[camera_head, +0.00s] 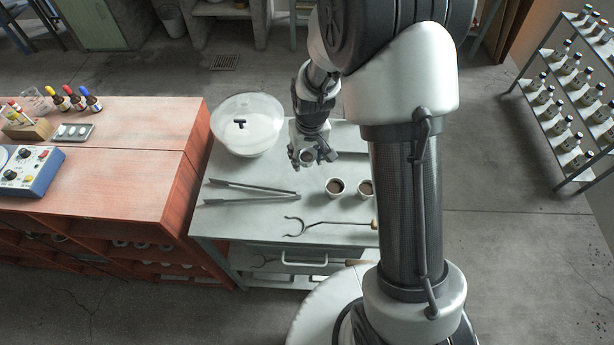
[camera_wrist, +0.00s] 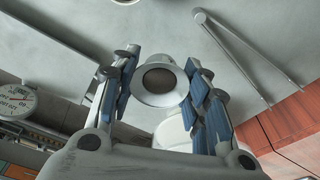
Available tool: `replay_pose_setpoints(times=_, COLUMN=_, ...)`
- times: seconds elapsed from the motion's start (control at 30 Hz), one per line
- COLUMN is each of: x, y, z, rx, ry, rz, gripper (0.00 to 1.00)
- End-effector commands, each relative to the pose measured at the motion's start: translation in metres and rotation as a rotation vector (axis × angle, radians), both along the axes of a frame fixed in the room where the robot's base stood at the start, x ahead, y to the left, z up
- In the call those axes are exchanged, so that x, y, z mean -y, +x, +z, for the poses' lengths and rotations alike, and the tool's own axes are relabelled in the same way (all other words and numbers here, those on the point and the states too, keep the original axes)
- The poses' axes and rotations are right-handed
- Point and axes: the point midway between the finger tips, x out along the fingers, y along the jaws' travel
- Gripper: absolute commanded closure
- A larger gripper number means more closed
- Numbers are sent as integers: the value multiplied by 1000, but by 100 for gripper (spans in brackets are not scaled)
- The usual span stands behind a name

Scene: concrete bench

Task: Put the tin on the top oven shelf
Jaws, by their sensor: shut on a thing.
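My gripper (camera_head: 313,156) is above the grey-topped table (camera_head: 235,222), shut on a small pale round tin. In the wrist view the tin (camera_wrist: 158,84) sits between the two blue-padded fingers, its wide rim and brown contents facing the camera. Its far side is hidden. Two similar white tins with dark contents stand on the table, one to the right of my gripper (camera_head: 335,188) and one (camera_head: 366,188) partly hidden by my arm. I cannot make out an oven or its shelves in either view.
A clear domed vessel (camera_head: 247,122) stands at the table's back left. Long tongs (camera_head: 250,190) and a ring-ended tool (camera_head: 318,224) lie in front. An orange bench (camera_head: 110,170) adjoins on the left. A bottle rack (camera_head: 570,95) stands far right, with open floor between. A round dial (camera_wrist: 15,100) shows in the wrist view.

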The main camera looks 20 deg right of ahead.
Motion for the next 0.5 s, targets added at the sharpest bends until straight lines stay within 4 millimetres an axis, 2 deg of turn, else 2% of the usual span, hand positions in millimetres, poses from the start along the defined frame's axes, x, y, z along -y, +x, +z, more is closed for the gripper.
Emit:
replay_pose_setpoints(times=0.03, x=0, y=-1, z=-17, rx=-3, ry=0, rz=0, gripper=81)
replay_pose_setpoints(times=0.1, x=0, y=0, z=-30, rx=-2, ry=0, rz=0, gripper=81)
replay_pose_setpoints(times=0.2, x=0, y=0, z=-41, rx=-1, ry=0, rz=0, gripper=81)
replay_pose_setpoints(times=0.37, x=0, y=0, z=-50, rx=1, ry=0, rz=-1, gripper=81)
replay_pose_setpoints(times=0.5, x=0, y=0, z=-69, rx=-1, ry=0, rz=-1, gripper=81)
